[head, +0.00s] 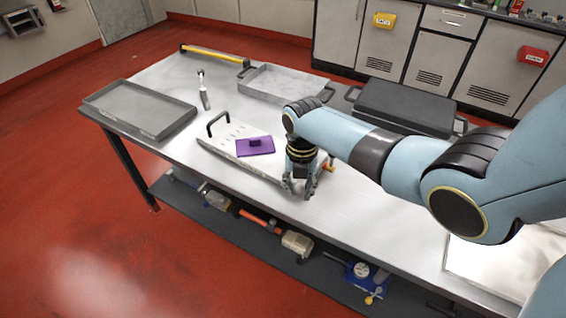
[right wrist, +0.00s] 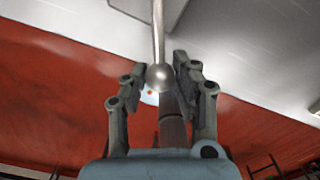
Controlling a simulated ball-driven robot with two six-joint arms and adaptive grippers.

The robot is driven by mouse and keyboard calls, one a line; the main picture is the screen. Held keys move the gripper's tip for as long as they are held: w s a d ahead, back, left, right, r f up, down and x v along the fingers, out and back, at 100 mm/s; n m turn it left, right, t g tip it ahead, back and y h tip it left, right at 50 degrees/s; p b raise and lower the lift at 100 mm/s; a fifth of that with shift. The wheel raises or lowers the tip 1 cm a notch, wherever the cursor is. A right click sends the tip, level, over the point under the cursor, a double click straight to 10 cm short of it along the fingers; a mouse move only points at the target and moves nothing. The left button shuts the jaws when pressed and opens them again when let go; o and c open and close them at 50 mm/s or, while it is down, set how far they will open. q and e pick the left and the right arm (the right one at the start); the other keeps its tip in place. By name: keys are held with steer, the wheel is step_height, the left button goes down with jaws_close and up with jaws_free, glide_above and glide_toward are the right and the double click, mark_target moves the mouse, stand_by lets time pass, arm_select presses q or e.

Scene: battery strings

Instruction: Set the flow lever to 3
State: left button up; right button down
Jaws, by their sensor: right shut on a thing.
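A pale flat panel (head: 222,147) with a dark handle and small marks lies on the metal table, with a purple block (head: 254,147) on it. My right gripper (head: 300,190) is low at the panel's front right end. In the right wrist view, a metal rod with a ball end (right wrist: 160,77), seemingly the flow lever, sits between the fingers of my right gripper (right wrist: 162,85), which is shut on it. In the head view, my gripper hides the lever, and its setting cannot be read. My left gripper is out of view.
A grey tray (head: 140,120) is at the left of the table (head: 375,210), a shallow metal tray (head: 285,80) behind the panel, and a dark case (head: 405,105) at the back right.

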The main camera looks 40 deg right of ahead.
steer(key=shift+s+d+n+p, duration=0.45)
steer(key=shift+d+n, duration=0.25)
steer(key=shift+n, duration=0.4)
steer(key=shift+s+d, duration=0.1)
steer(key=shift+s+d+n, duration=0.3)
steer(key=shift+d+n, duration=0.45)
steer(key=shift+n, duration=0.65)
